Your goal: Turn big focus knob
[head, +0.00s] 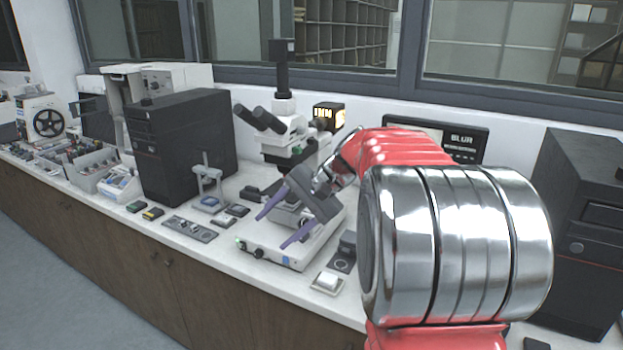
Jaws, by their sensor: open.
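The microscope (283,141) stands on the white counter in the middle of the head view, with dark eyepieces (258,118) and a black camera tube (282,75) on top. Its white base (278,250) reaches toward the counter's front edge.
A small grey press (208,184) and a black computer tower (181,145) stand to the left. A lamp box (329,117) is behind the microscope, and a display (462,140) lies behind my arm. Another black tower (580,225) is at right.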

